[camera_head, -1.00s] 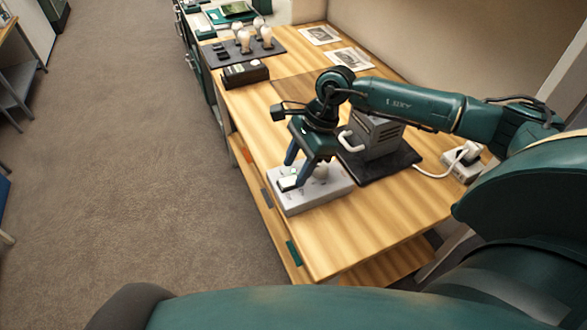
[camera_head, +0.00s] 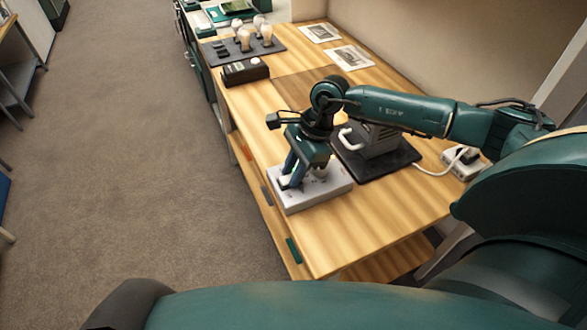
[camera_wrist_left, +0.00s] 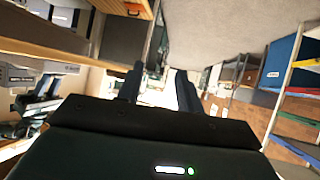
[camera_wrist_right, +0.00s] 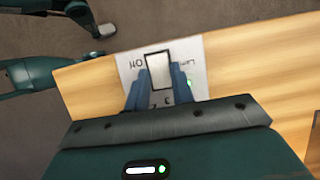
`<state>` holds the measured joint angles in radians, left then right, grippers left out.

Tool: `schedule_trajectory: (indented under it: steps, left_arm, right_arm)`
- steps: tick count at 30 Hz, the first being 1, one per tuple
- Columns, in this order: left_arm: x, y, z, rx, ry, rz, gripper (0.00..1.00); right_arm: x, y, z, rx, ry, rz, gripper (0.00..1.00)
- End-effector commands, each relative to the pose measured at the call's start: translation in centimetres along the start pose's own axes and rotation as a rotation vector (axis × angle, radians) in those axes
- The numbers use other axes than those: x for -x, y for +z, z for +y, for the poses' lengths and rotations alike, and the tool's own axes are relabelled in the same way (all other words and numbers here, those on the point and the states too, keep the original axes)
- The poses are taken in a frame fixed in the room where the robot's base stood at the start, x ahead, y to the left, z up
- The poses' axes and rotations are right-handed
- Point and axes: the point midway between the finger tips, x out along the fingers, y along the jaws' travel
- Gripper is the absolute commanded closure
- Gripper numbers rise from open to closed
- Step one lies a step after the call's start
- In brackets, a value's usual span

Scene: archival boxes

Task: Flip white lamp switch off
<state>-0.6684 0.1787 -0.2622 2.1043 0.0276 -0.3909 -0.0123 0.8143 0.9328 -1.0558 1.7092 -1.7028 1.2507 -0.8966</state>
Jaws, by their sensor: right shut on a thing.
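The white lamp switch (camera_wrist_right: 158,68) is a white rocker on a pale grey box with "Off" and "Lam…" lettering in the right wrist view. In the head view the box (camera_head: 318,195) lies near the table's front left edge. My right gripper (camera_wrist_right: 159,84) has one finger on each side of the switch and is shut on it. In the head view the right gripper (camera_head: 290,180) points down at the box and covers most of the switch. My left gripper (camera_wrist_left: 158,84) is open and empty, away from the table, seen only in the left wrist view.
A grey device with a white handle (camera_head: 378,140) stands on a dark mat just behind the box. A white cable runs from it to a power socket (camera_head: 462,162). A black box (camera_head: 245,72), bulbs on a dark tray (camera_head: 222,54) and printed sheets (camera_head: 348,57) lie farther back.

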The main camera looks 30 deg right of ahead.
Motion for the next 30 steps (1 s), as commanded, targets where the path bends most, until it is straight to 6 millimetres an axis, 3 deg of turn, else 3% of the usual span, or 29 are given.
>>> schedule_trajectory:
  steps: [5,16,25,26,30]
  left_arm:
    - [0.0,0.02,-0.01,-0.002,0.001,0.0,0.64]
    - [-0.39,0.35,0.16,-0.003,0.009,0.013,0.64]
    - [-0.2,-0.27,0.21,-0.005,0.011,0.025,0.64]
    - [-0.2,-0.27,0.21,-0.005,0.011,0.025,0.64]
    - [-0.21,-0.21,0.21,-0.004,0.011,0.023,0.64]
  right_arm:
    - [0.02,0.11,0.0,0.002,0.001,0.01,0.99]
    - [-0.23,0.92,-0.03,0.003,0.0,0.282,0.99]
    - [-0.13,0.89,0.0,0.0,0.0,0.296,0.99]
    - [-0.13,0.89,0.0,0.0,0.0,0.296,0.76]
    - [-0.13,0.89,-0.01,0.0,0.0,0.296,0.64]
